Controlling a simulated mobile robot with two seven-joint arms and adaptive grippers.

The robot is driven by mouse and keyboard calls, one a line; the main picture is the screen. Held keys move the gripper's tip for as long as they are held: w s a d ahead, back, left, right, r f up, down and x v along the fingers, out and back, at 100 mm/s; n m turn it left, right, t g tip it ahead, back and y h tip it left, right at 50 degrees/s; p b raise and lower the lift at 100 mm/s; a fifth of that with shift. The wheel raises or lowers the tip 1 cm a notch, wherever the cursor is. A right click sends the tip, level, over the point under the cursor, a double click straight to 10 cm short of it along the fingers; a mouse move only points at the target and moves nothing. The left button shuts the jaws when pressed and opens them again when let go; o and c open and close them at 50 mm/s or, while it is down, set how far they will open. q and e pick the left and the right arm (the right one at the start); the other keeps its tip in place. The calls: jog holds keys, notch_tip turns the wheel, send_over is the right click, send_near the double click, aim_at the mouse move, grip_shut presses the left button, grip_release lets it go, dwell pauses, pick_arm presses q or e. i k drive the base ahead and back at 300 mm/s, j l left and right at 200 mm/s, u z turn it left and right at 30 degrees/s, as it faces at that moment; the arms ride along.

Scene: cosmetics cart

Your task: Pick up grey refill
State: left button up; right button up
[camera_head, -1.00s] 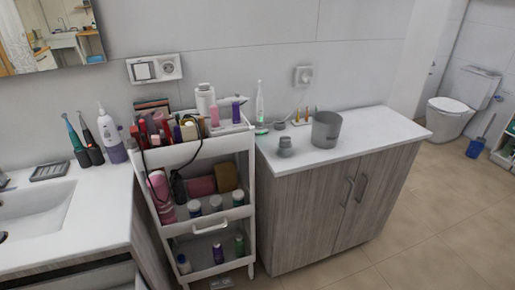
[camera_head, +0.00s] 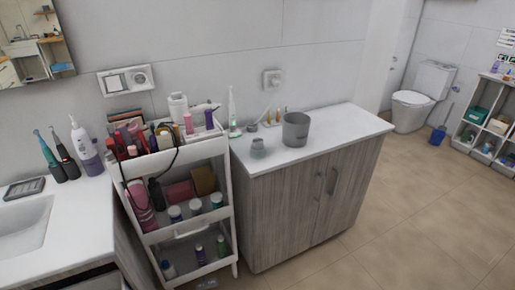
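I cannot tell for sure which thing is the grey refill. Neither of my grippers is in view.
A white cart (camera_head: 176,232) with bottles on several tiers stands left of the wooden cabinet (camera_head: 290,215). A white electric toothbrush (camera_head: 232,108) and small items stand by the wall. The right part of the countertop and the floor (camera_head: 400,220) are clear.

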aim_at(258, 143)
jog(key=i+l+u, duration=0.3)
jog(key=i+l, duration=0.15)
jog(key=l, duration=0.2)
jog(key=i+l+u, duration=0.15)
jog(key=l, duration=0.2)
jog(key=i+l+u, duration=0.1)
jog(key=l, duration=0.3)
jog(key=i+l+u, duration=0.15)
jog(key=l, duration=0.25)
jog(key=i, duration=0.1)
